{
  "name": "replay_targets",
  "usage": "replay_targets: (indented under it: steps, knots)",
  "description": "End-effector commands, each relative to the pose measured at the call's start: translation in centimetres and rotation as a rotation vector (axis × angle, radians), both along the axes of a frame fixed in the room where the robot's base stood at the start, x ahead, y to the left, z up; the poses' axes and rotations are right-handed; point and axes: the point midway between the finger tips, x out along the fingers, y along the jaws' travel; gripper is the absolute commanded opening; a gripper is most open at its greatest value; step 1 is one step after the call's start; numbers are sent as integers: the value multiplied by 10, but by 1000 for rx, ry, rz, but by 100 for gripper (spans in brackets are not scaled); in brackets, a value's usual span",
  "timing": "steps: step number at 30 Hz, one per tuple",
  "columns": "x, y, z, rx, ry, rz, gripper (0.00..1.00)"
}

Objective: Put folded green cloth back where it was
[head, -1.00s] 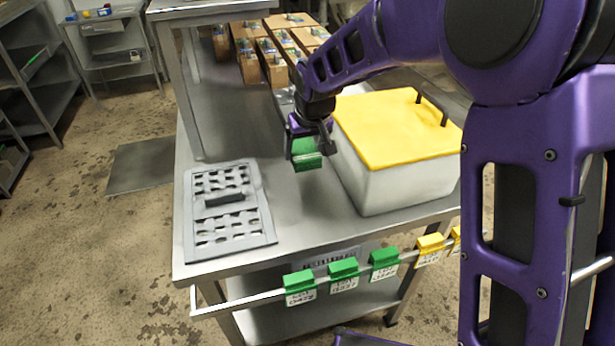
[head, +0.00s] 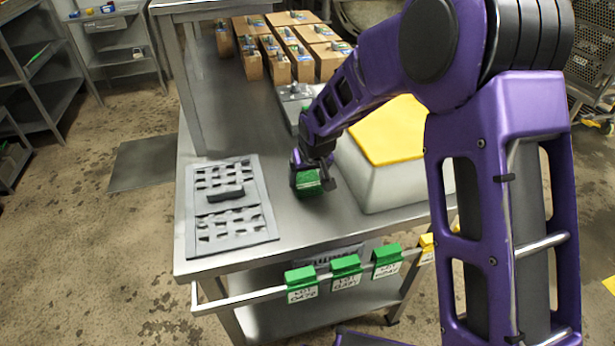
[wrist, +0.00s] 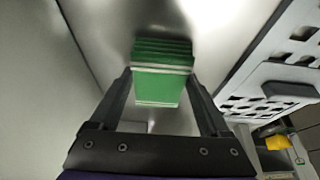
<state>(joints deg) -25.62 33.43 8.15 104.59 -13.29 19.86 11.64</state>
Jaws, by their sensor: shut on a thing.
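My gripper (head: 318,172) is shut on the folded green cloth (head: 308,181), just over the steel table top between the grey slotted plate and the white box. In the wrist view the cloth (wrist: 161,78) sits between the two fingers (wrist: 160,98), showing several folded layers and a pale band. I cannot tell whether its lower side touches the table.
A grey slotted plate (head: 258,228) with a dark handle lies left on the steel table (head: 240,130). A white box (head: 385,190) with a yellow lid (head: 392,130) stands right. Cartons (head: 305,67) stand behind. Green tags (head: 346,266) hang on the front rail.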

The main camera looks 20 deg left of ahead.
Motion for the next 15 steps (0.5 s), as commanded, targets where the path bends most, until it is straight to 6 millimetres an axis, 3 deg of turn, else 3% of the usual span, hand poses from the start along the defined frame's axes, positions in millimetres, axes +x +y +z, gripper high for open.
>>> replay_targets:
  steps: [2, 3, 6, 15]
  knots:
    - [0, 0, -4, 0, 0, 0, 36]
    - [0, 0, -4, 0, 0, 0, 82]
    - [0, 0, -3, 0, 0, 0, 100]
    - [0, 0, 0, 0, 0, 0, 100]
